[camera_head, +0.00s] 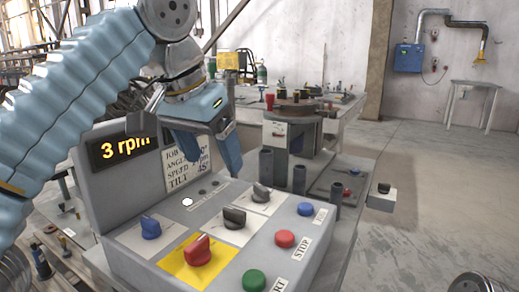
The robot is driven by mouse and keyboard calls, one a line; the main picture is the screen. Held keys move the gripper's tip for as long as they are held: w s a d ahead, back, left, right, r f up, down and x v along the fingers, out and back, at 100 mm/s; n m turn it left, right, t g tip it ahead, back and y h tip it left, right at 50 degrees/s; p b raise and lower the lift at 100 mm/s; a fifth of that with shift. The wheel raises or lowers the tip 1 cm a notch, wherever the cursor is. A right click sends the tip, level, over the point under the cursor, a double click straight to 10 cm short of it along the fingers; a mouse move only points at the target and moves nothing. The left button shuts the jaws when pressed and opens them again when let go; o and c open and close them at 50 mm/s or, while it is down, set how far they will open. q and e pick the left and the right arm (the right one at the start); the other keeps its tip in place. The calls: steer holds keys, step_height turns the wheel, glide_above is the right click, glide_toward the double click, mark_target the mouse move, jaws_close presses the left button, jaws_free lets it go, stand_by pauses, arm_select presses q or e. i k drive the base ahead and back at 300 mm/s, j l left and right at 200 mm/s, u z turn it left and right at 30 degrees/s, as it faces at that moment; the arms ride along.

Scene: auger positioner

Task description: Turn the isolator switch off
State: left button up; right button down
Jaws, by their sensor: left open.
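A grey control box (120,205) stands in front of me. On its sloped top a red rotary knob (198,249) sits on a yellow plate; it looks like the isolator switch, but its label is too small to read. My left gripper (210,150) is open and empty. It hangs above and behind the panel, pointing down, apart from the red knob. My right gripper does not show.
The panel also bears a blue knob (150,227), black knobs (235,217) (261,193), and green (254,280), red (285,239) and blue (305,209) buttons. A display (123,148) reads 3 rpm. A round turntable (297,107) stands behind.

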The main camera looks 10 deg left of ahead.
mark_target(198, 254)
steer(key=k, duration=1.5)
